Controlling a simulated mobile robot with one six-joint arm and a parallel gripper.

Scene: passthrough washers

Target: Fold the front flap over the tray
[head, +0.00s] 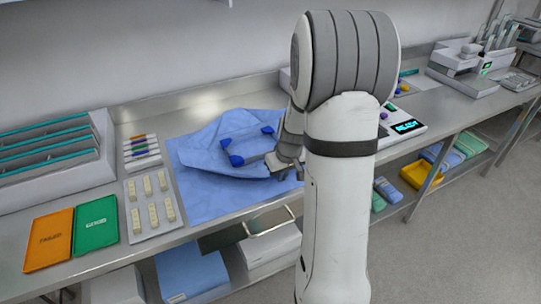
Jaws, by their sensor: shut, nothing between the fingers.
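A blue wrap sheet (205,185) lies spread on the steel counter, with its back part raised in folds. A tray (247,143) with dark blue corners sits on the wrap, partly covered by blue cloth. The wrap's front part (212,208) lies out flat toward the counter's front edge. My gripper (288,171) is shut and empty at the right side of the wrap, close to the tray's front right. Whether it touches the cloth cannot be told. My arm hides the wrap's right end and the counter behind it.

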